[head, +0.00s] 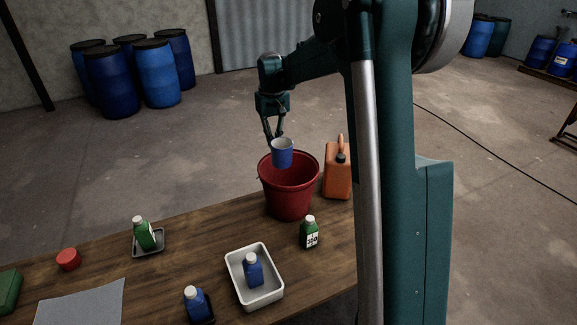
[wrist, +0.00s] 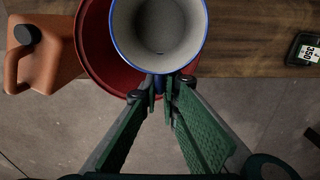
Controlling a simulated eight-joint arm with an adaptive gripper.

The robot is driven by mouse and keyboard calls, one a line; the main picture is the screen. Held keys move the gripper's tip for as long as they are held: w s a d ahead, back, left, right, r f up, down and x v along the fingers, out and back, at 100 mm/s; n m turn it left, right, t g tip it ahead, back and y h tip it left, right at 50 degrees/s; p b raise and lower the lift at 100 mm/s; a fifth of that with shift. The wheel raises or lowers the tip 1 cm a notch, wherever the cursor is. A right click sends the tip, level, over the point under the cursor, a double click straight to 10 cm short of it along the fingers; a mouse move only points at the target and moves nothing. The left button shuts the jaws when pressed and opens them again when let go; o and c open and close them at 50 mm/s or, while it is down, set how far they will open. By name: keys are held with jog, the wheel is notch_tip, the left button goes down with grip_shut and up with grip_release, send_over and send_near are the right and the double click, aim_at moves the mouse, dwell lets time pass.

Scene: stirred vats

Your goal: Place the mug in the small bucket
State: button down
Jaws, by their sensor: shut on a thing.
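The mug (head: 282,155) is blue outside and pale inside, upright, and held by my gripper (head: 274,136) over the small bucket. In the wrist view the mug (wrist: 158,30) shows its open top, with the fingertips of my gripper (wrist: 163,84) shut on its near rim. The small bucket (head: 290,199) is red and stands on the table's far edge. Its wall also shows in the wrist view (wrist: 95,40), beneath the mug. In the head view the mug overlaps the bucket's opening; its exact height above the rim is hard to tell.
An orange jerrycan (head: 338,175) stands right beside the bucket. A green bottle (head: 310,232) stands in front of it. A white tray (head: 254,285) holds a blue bottle (head: 253,268).

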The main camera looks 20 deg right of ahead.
jog(key=w+d, duration=0.1)
jog(key=d, duration=0.4)
send_over(285, 175)
jog(key=s+a, duration=0.3)
jog(key=s, duration=0.2)
notch_tip(285, 175, down, 17)
jog(key=shift+s+d+f, duration=0.2)
jog(key=shift+f, duration=0.35)
jog(key=shift+f, duration=0.15)
jog(key=shift+f, duration=3)
jog(key=shift+f+b, duration=0.5)
jog(key=shift+f, duration=1.35)
jog(key=shift+f, duration=0.1)
